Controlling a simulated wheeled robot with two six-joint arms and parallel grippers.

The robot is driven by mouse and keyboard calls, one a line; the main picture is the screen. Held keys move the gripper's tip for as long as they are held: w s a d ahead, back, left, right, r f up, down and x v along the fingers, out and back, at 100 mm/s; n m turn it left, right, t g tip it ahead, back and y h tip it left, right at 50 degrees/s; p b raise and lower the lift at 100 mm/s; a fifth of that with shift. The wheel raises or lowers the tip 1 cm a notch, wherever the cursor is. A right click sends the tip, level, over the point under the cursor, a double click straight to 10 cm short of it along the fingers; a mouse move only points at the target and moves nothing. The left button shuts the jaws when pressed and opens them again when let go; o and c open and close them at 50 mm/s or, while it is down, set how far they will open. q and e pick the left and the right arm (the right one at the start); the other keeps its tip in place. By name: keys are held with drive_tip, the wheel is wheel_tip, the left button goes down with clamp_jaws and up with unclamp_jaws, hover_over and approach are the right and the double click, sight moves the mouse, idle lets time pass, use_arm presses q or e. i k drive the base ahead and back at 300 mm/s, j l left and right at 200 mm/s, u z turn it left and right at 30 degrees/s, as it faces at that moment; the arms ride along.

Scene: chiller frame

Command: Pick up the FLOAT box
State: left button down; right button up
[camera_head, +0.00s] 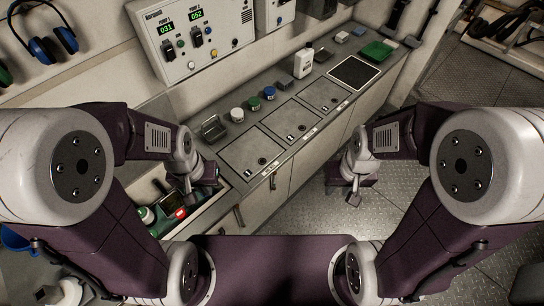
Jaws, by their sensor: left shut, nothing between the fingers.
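No label reading FLOAT can be made out, so I cannot tell which thing is the FLOAT box. My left gripper (208,190) is shut and empty, pointing down by the left end of the counter, over an open bin (222,201). Small green, red and dark items (180,212) lie in that bin, partly hidden by my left arm. My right gripper (354,198) hangs over the floor to the right of the counter, apart from everything. Its fingers are too small to tell whether they are open.
The grey counter (250,152) has flush hatches. A metal holder (213,130), small round caps (253,104), a white bottle (303,62), a black panel (354,72) and a green tray (377,50) are on it. A control box (190,45) hangs above. The metal floor (300,215) is clear at right.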

sight(286, 83)
drive_tip(key=i+l+u, duration=0.55)
drive_tip(key=l+u, duration=0.25)
drive_tip(key=l, duration=0.2)
drive_tip(key=i+l+u, duration=0.15)
drive_tip(key=l+u, duration=0.2)
drive_tip(key=l, duration=0.25)
drive_tip(key=l+u, duration=0.4)
drive_tip(key=l, duration=0.2)
drive_tip(key=l+u, duration=0.4)
drive_tip(key=l, duration=0.3)
